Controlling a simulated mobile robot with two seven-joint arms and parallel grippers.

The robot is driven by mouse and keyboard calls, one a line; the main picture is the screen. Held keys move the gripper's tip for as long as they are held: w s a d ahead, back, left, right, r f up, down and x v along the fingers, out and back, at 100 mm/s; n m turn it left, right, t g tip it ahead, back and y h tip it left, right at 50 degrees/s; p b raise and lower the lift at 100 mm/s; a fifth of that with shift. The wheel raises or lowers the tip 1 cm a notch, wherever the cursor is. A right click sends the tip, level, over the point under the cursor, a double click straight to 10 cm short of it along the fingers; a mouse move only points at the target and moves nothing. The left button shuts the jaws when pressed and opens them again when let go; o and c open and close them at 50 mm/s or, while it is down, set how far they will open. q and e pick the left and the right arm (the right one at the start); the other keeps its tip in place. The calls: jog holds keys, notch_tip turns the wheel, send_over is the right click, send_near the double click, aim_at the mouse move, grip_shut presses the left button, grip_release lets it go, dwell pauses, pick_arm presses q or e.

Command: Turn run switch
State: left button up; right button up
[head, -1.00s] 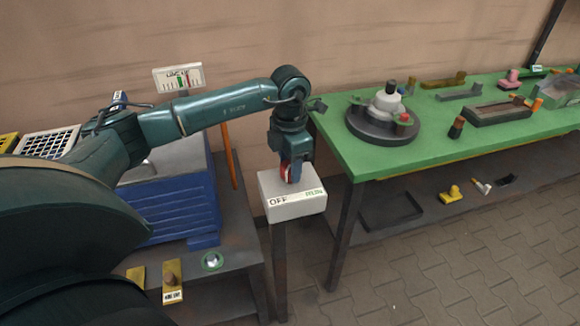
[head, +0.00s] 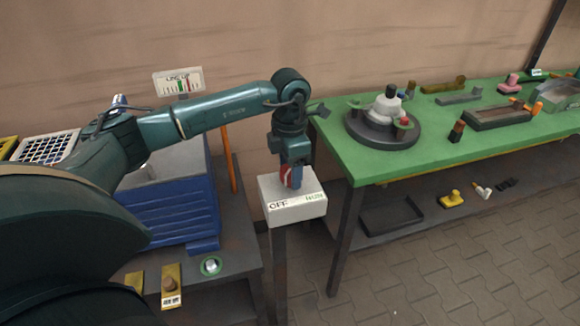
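The run switch box (head: 303,206) is a pale grey box on a dark post, in the middle of the head view. My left gripper (head: 291,186) points straight down onto the top of the box. A red part of the switch knob (head: 287,177) shows between its fingers. The fingers look closed around the knob, which is mostly hidden by them. My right gripper is not in view.
A green workbench (head: 360,172) stands to the right, with a round dark fixture (head: 383,130) near its close corner and several small parts beyond. A blue ribbed machine (head: 170,210) is left of the box. A white gauge sign (head: 178,81) stands behind my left arm.

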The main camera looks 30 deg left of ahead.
aim_at(290, 169)
pick_arm(q)
jog(key=shift+o, duration=0.2)
jog(key=shift+r, duration=0.5)
notch_tip(290, 169, up, 12)
jog(key=shift+b, duration=0.35)
